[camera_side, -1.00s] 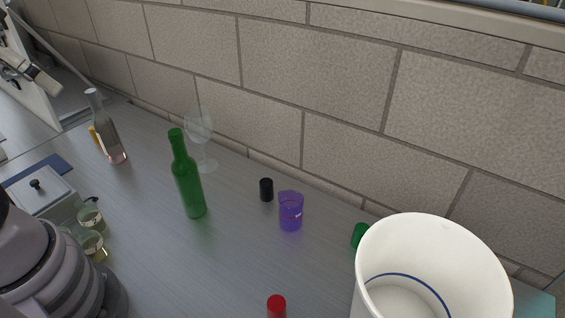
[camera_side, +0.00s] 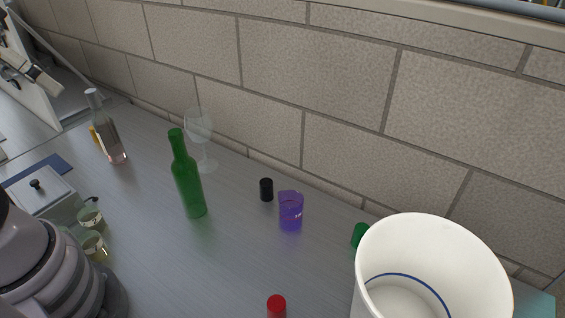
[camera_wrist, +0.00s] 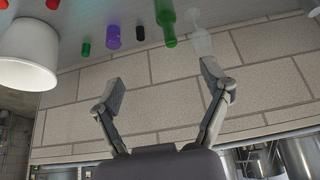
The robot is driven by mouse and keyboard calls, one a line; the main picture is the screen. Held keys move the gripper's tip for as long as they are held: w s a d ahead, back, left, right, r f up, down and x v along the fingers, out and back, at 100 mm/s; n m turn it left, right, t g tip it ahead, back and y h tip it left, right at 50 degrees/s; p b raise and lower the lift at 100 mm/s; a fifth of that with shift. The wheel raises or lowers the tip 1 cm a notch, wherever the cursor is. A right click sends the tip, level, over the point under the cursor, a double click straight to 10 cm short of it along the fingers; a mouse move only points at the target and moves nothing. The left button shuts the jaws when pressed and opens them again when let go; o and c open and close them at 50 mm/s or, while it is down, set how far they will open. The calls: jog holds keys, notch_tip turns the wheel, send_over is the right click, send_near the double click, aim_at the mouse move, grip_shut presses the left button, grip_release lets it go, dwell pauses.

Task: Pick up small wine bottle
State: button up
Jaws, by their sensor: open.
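A green wine bottle (camera_side: 187,182) stands upright on the grey table, left of the middle in the side view. It also shows at the top of the wrist view (camera_wrist: 166,22), partly cut off by the frame. A clear bottle with a pinkish lower part (camera_side: 112,140) stands further left, at the back. I cannot tell which of the two is meant by the small wine bottle. My gripper (camera_wrist: 163,73) is open and empty in the wrist view, its fingers spread apart with the brick wall behind them. The green bottle lies beyond the fingertips, not between them. The side view does not show my gripper.
A clear wine glass (camera_side: 200,138) stands close behind the green bottle. A black cylinder (camera_side: 266,190) and purple cup (camera_side: 290,212) are to its right. A white bucket (camera_side: 385,262), a green object (camera_side: 360,236) and a red-topped object (camera_side: 276,304) are further right. A brick wall (camera_side: 330,80) backs the table.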

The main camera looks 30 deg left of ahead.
aim_at(103, 123)
jog(key=w+a+f+m+g+y, duration=0.2)
jog(key=w+a+f+g+y, duration=0.15)
jog(key=a, duration=0.35)
jog(key=w+a+f+m+g+y, duration=0.2)
jog(key=a+f+g+y, duration=0.15)
jog(key=a, duration=0.35)
jog(key=w+a+f+m+g+y, duration=0.2)
jog(key=a+g+y, duration=0.3)
jog(key=a, duration=0.2)
jog(key=w+a+f+m+t+y, duration=0.3)
jog(key=w+f+m+t, duration=0.15)
jog(key=f+m, duration=0.4)
jog(key=w+a+f+m+t+y, duration=0.3)
jog(key=w+a+f+m+t, duration=0.15)
jog(key=f, duration=0.65)
jog(key=shift+g, duration=0.4)
jog(key=a, duration=0.3)
jog(key=w+a, duration=0.1)
jog(key=a, duration=0.1)
jog(key=shift+w+a, duration=0.2)
jog(key=shift+a, duration=0.2)
jog(key=a, duration=0.3)
jog(key=w+a, duration=0.1)
jog(key=a, duration=0.1)
jog(key=shift+w+f, duration=0.1)
jog(key=shift+f, duration=0.15)
